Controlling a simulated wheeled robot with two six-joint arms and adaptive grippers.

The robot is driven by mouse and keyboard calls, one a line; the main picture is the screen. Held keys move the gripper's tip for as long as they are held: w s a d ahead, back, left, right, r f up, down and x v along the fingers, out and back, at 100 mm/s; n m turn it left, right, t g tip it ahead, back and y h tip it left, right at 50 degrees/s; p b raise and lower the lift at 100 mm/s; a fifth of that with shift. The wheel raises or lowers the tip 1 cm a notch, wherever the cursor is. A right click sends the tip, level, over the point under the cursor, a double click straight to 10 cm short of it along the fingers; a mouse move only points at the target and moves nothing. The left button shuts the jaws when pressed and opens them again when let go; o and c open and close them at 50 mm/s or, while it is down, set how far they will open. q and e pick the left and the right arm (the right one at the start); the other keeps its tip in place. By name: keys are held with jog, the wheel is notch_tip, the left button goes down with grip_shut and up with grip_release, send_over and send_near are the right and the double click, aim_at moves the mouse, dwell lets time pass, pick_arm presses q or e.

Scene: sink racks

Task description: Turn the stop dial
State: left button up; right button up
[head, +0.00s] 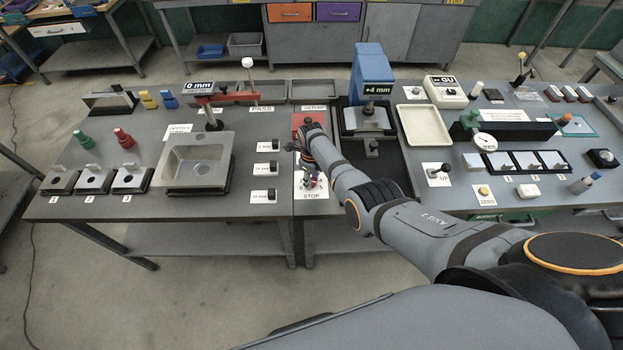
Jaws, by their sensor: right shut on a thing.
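The stop dial's white plate (313,194), with the printed word STOP, lies near the front edge of the middle table section. My right arm reaches in from the right, and my right gripper (309,180) points down over this plate. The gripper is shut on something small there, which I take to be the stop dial. The dial itself is mostly hidden by the fingers, so its angle cannot be read. My left gripper is not in view.
A blue press (370,75) marked +4 mm stands to the right, beside a cream tray (413,112). Several labelled black knobs (272,167) sit to the left, near a metal basin (196,158).

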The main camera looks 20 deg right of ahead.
jog(key=shift+w+r, duration=0.1)
jog(key=o, duration=1.1)
jog(key=shift+o, duration=0.2)
notch_tip(320, 180, up, 12)
